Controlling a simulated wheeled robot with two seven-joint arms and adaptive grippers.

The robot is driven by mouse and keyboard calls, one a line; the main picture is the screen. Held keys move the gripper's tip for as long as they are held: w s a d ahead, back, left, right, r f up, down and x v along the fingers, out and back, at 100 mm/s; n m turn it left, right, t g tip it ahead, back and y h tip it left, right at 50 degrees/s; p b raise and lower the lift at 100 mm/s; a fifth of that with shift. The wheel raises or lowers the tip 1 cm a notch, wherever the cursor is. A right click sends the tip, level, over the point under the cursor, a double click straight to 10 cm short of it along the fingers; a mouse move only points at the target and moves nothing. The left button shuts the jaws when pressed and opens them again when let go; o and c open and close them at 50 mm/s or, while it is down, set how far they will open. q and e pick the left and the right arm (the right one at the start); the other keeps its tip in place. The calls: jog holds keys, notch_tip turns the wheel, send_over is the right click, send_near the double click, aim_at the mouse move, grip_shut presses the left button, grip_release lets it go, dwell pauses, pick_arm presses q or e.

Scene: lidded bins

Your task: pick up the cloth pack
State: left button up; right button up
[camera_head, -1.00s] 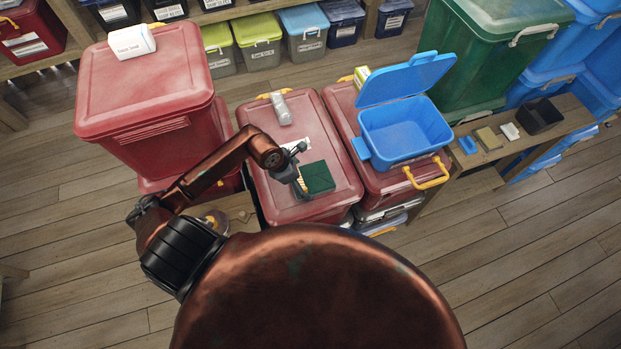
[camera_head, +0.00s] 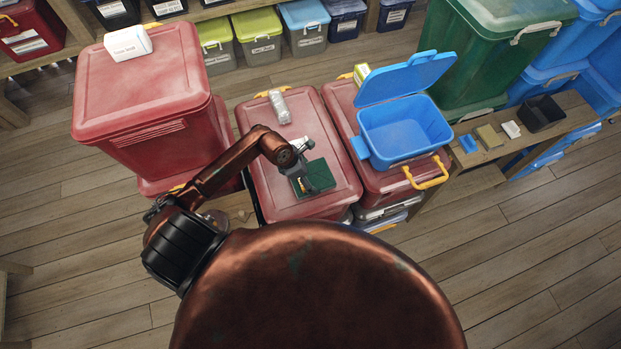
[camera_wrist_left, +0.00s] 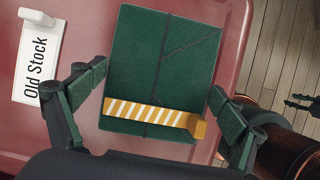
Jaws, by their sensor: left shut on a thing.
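The cloth pack appears to be the dark green, flat, square bundle (camera_head: 320,175) on the red bin lid (camera_head: 330,207). In the left wrist view the pack (camera_wrist_left: 150,50) shows dark cords across its top and a yellow-and-white striped strip (camera_wrist_left: 150,112) with a yellow end block along its near side. My left gripper (camera_head: 303,184) is over the pack. In the wrist view its two fingers (camera_wrist_left: 157,85) stand on either side of the pack, shut on it. Whether the pack is clear of the lid cannot be told.
A clear wrapped item (camera_head: 280,107) lies farther back on the same lid. An open blue bin (camera_head: 405,135) stands on the bin to the right. A taller red bin (camera_head: 140,80) carries a white box (camera_head: 128,43) at left. A wooden bench (camera_head: 560,110) holds small items.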

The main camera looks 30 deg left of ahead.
aim_at(313, 176)
pick_arm(q)
jog(key=shift+s+a, duration=0.1)
jog(key=shift+s, duration=0.25)
jog(key=c, duration=0.3)
jog(key=shift+w, duration=0.1)
pick_arm(e)
jog(key=w, duration=0.6)
pick_arm(q)
jog(key=shift+r, duration=0.25)
notch_tip(313, 176, up, 2)
jog(key=shift+r+b, duration=0.25)
jog(key=shift+b, duration=0.7)
jog(key=s+r, duration=0.2)
jog(key=s+a+r+b, duration=0.1)
jog(key=s+r, duration=0.1)
jog(key=r, duration=0.1)
jog(key=shift+s+a, duration=0.1)
jog(key=shift+a, duration=0.05)
jog(key=s+a+r+b, duration=0.2)
jog(key=s+r, duration=0.3)
jog(key=s, duration=0.4)
jog(key=shift+s+a+b, duration=0.2)
jog(key=shift+a+b, duration=0.05)
jog(key=shift+b, duration=0.35)
pick_arm(e)
notch_tip(313, 176, down, 6)
jog(key=s, duration=0.2)
jog(key=shift+t, duration=0.3)
